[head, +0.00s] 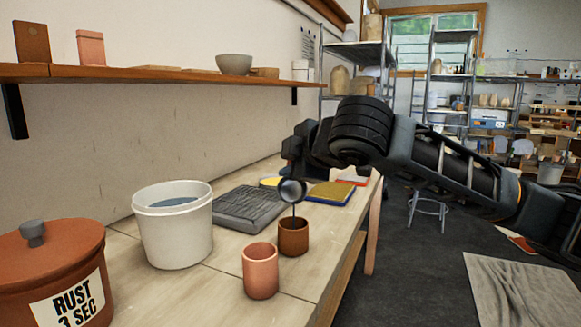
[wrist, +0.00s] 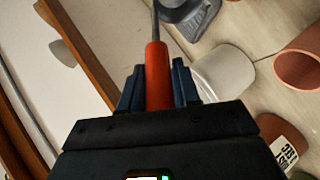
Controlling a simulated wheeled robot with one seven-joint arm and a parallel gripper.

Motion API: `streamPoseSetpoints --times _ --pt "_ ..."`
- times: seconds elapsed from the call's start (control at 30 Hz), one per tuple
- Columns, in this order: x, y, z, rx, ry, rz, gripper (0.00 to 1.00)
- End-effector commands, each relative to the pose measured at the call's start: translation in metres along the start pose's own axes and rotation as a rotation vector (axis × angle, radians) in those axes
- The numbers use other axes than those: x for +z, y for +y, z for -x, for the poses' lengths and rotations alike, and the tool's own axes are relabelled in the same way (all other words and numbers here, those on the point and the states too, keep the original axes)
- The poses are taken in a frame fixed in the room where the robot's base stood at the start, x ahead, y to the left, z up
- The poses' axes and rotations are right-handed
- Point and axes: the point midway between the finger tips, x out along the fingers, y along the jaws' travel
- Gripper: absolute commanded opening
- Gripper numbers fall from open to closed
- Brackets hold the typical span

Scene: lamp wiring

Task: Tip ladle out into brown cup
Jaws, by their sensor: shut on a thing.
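The brown cup (head: 293,238) stands upright on the workbench, just behind and right of a pink cup (head: 260,272). The ladle's round grey bowl (head: 291,190) is tilted above the brown cup, apart from its rim. A thin dark line like a stream runs from the bowl down to the cup's mouth. My gripper (head: 291,158) is above and behind the bowl. In the wrist view my gripper (wrist: 157,88) is shut on the ladle's orange handle (wrist: 157,65). The grey bowl (wrist: 185,10) is partly cut off at the top. The brown cup's inside is hidden.
A white bucket (head: 172,240) of bluish liquid and a lidded jar (head: 50,262) labelled RUST 3 SEC stand left of the cups. A dark grey ribbed slab (head: 238,208) and a yellow-topped blue tray (head: 331,193) lie behind. A wall shelf (head: 150,74) hangs above.

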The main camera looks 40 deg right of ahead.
Motion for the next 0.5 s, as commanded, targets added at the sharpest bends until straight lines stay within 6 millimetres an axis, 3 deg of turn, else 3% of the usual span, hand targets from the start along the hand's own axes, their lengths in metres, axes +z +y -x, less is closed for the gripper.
streamPoseSetpoints --times 0.5 --pt "0.0 -0.014 0.003 0.071 0.01 0.03 0.0"
